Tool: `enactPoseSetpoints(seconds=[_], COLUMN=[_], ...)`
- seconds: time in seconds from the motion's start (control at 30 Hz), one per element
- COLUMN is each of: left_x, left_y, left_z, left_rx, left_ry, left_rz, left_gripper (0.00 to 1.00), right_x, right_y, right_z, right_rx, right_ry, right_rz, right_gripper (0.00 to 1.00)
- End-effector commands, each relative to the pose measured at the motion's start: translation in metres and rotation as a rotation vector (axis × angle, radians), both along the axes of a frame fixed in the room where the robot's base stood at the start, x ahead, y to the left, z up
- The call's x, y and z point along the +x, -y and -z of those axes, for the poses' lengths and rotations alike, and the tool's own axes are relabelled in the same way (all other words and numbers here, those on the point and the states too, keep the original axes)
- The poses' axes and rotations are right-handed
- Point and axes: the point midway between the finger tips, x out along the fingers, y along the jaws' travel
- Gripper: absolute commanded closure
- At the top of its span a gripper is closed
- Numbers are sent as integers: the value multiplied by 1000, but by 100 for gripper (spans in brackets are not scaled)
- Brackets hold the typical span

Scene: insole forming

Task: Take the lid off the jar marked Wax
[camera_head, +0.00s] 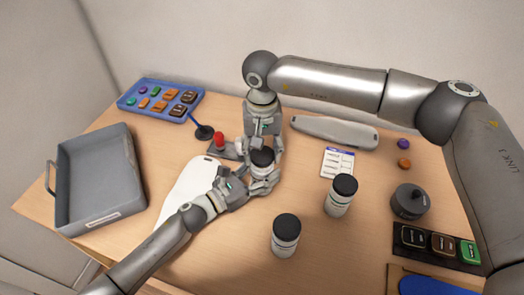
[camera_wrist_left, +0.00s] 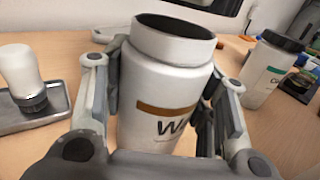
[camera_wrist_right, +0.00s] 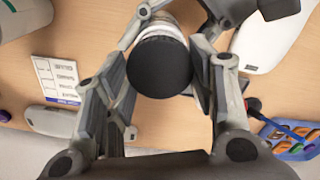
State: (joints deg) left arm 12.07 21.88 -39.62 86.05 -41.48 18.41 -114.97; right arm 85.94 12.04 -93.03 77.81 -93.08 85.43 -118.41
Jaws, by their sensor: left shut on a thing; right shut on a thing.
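The white jar with a label starting "W" (camera_wrist_left: 160,95) stands upright between the fingers of my left gripper (camera_head: 258,184), which is shut around its body. In the left wrist view its top shows a pale collar around a dark opening, with no black lid side visible. My right gripper (camera_head: 264,150) reaches down from above and is shut on a black round lid (camera_wrist_right: 160,64), held over the jar. The jar's white side shows just behind the lid in the right wrist view. The gap between lid and jar is hard to judge.
Two other black-lidded jars (camera_head: 286,236) (camera_head: 340,196) stand to the right. A grey tray (camera_head: 72,205) is at left, a blue tray (camera_head: 128,102) of small pieces behind. A dark grey pot (camera_head: 409,202) is at right. The front middle of the table is fairly clear.

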Motion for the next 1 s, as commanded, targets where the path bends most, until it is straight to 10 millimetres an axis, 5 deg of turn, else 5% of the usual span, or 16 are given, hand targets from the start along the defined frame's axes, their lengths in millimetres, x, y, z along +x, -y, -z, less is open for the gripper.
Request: enactPoseSetpoints(seconds=[0.33, 0.63, 0.87, 0.9, 1.0], left_x=[0, 0, 0, 0, 0], left_y=[0, 0, 0, 0, 0], left_z=[1, 1, 1, 1, 1], left_rx=[0, 1, 0, 0, 0], left_ry=[-1, -2, -1, -1, -1], left_rz=[0, 0, 0, 0, 0], left_gripper=[100, 100, 100, 45, 32], right_x=[0, 0, 0, 0, 0], right_y=[0, 0, 0, 0, 0], right_z=[-3, -37, -40, -40, -40], right_rx=[1, 1, 0, 0, 0], right_ry=[1, 2, 0, 0, 0], right_rz=[0, 0, 0, 0, 0], right_gripper=[77, 77, 77, 77, 77])
